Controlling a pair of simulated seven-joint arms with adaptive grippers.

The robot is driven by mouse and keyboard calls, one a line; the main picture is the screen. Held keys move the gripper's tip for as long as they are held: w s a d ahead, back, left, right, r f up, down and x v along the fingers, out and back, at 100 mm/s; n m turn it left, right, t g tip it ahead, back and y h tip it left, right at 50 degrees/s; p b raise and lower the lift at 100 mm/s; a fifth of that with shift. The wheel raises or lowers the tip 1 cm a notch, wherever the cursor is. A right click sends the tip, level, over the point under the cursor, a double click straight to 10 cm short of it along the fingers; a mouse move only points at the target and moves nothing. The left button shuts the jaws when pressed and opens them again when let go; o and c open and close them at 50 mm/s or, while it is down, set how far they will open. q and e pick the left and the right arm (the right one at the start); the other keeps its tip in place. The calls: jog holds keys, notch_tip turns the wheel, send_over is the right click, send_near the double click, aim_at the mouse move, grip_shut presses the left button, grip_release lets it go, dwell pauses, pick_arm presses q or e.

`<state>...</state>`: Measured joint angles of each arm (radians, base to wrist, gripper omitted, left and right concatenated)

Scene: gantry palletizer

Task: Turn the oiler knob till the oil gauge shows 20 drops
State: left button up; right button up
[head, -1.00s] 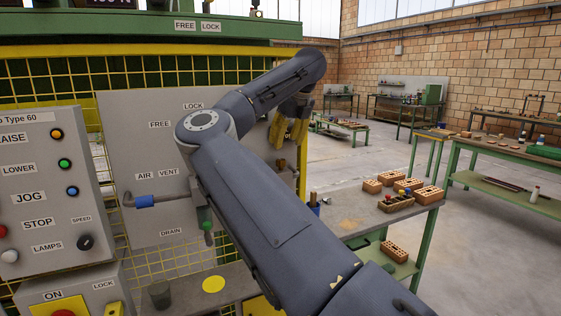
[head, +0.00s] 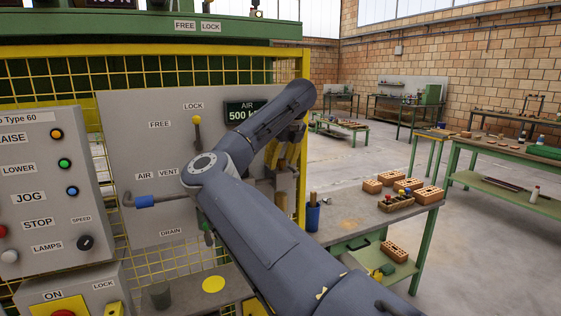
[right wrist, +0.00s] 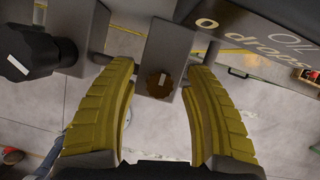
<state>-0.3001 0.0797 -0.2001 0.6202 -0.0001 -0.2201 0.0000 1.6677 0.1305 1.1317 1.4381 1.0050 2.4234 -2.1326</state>
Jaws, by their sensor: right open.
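My right gripper (right wrist: 160,70) is open, its two yellow fingers on either side of a small brown knob with a pale mark (right wrist: 159,84), which looks like the oiler knob. The knob sits on a grey block, and I see gaps between it and both fingers. The dark oil gauge (right wrist: 250,33) is at the top right of the right wrist view and reads 0 drops. In the head view my right gripper (head: 276,163) is in front of the panel's right edge, and my arm hides the oiler there. My left gripper is not in view.
A black knob (right wrist: 38,52) is left of the fingers in the right wrist view. The grey panel (head: 125,125) bears a yellow-tipped lever (head: 197,132), a blue-handled air vent (head: 145,202) and an air display (head: 238,113). A bench with bricks (head: 350,222) stands to the right.

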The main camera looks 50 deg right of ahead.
jog(key=shift+o, duration=0.2)
grip_shut()
dwell(0.4)
jog(key=m, duration=0.2)
jog(key=m+h, duration=0.1)
jog(key=m, duration=0.2)
jog(key=shift+g+h, duration=0.3)
jog(key=shift+g, duration=0.1)
jog(key=m+g, duration=0.1)
jog(key=m, duration=0.1)
jog(key=m+h, duration=0.1)
jog(key=m, duration=0.2)
jog(key=shift+g, duration=0.4)
jog(key=m+g, duration=0.1)
jog(key=m, duration=0.3)
jog(key=shift+d+m+g+h, duration=0.1)
jog(key=shift+m+g+h, duration=0.3)
jog(key=shift+s+m+g+y, duration=0.15)
jog(key=shift+m+g, duration=0.3)
jog(key=shift+m, duration=0.85)
jog(key=shift+m+g+y, duration=0.15)
jog(key=shift+m+g, duration=0.3)
jog(key=shift+m, duration=0.85)
